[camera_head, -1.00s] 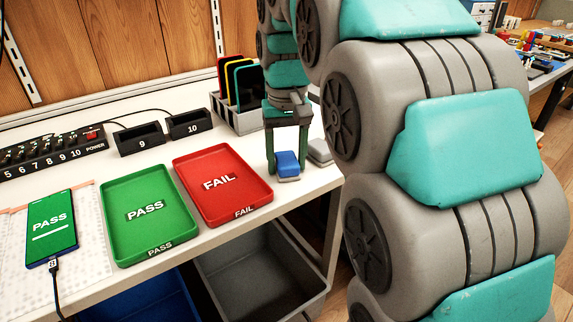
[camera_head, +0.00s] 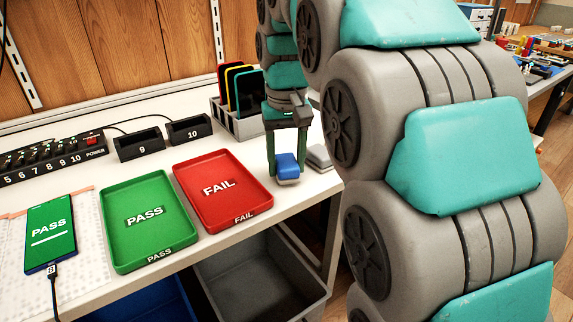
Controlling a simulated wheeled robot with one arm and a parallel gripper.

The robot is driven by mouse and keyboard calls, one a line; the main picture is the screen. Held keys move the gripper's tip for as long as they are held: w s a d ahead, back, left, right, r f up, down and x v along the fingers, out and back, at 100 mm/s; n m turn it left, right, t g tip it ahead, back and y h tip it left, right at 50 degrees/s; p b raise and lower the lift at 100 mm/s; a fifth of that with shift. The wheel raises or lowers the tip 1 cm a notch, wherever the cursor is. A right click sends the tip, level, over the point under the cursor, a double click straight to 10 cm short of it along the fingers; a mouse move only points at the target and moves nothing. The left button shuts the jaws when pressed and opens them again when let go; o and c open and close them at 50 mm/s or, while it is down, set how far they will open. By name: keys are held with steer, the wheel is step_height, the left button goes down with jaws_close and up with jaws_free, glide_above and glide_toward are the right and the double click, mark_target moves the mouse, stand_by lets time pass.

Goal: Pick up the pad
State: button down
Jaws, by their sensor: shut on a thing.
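The pad (camera_head: 287,168) is a small block with a blue top and a pale lower part. My gripper (camera_head: 287,158) points down at the right end of the white table, with a finger on either side of the pad. It is shut on the pad. The pad is slightly tilted in the picture. Whether it clears the table top is hard to tell. A flat grey piece (camera_head: 319,158) lies just right of the gripper.
A red FAIL tray (camera_head: 240,211) and a green PASS tray (camera_head: 157,259) lie left of the gripper. A phone (camera_head: 50,232) showing PASS lies at far left. A rack (camera_head: 226,117) holding phones stands behind. A grey bin (camera_head: 262,290) is below the table edge.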

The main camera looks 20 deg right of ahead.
steer(key=shift+r, duration=1.2)
steer(key=shift+s+r, duration=0.1)
steer(key=shift+r, duration=0.1)
steer(key=s+a+b, duration=0.1)
steer(key=s+a, duration=0.1)
steer(key=s, duration=0.5)
steer(key=s+a+r+b, duration=0.1)
steer(key=s+a, duration=0.2)
steer(key=s, duration=0.5)
steer(key=shift+r, duration=0.2)
steer(key=c, duration=0.8)
jaws_free()
steer(key=c, duration=0.6)
